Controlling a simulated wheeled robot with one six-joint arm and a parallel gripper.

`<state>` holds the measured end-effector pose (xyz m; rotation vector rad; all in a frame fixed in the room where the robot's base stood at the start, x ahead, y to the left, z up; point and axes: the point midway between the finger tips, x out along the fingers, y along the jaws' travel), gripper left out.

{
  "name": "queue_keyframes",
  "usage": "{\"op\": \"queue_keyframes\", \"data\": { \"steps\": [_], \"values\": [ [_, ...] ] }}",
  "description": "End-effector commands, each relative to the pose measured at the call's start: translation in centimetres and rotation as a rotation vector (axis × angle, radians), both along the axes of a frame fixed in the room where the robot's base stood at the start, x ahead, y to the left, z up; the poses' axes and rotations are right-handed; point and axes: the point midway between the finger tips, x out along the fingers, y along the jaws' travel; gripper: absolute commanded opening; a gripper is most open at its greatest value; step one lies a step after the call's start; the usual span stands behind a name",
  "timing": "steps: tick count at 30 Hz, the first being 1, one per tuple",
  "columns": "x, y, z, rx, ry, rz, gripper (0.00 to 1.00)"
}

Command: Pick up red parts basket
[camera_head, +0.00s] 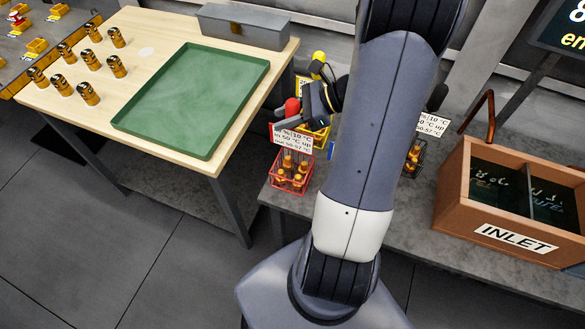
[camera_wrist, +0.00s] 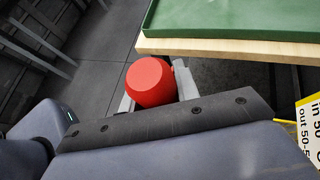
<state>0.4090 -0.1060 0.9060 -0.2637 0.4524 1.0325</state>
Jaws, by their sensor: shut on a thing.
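The red parts basket (camera_head: 291,183) is a small red wire basket with several orange-brown parts in it and a printed card on its front. It is at the left end of the grey bench. I cannot tell whether its base touches the bench. Its round red knob (camera_head: 292,106) stands above the card. My gripper (camera_head: 291,114) is at this knob, shut on it. In the wrist view the red knob (camera_wrist: 150,82) sits between the two grey fingers of my gripper (camera_wrist: 154,93). The basket body is hidden there.
A yellow basket (camera_head: 321,138) with a yellow knob is close behind. A dark basket (camera_head: 414,155) and the wooden INLET box (camera_head: 452,205) stand to the right on the grey bench (camera_head: 405,225). The wooden table with a green tray (camera_head: 120,123) is close on the left.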

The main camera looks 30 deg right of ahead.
Motion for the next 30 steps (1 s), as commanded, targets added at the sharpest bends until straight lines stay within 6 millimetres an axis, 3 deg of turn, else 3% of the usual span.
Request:
{"op": "queue_keyframes", "data": {
  "steps": [20, 30],
  "values": [
    [0.1, 0.0, 0.6, 0.0, -0.004, 0.0, 0.0],
    [0.1, 0.0, 5.9, -0.004, -0.008, 0.0, 0.0]
  ]
}}
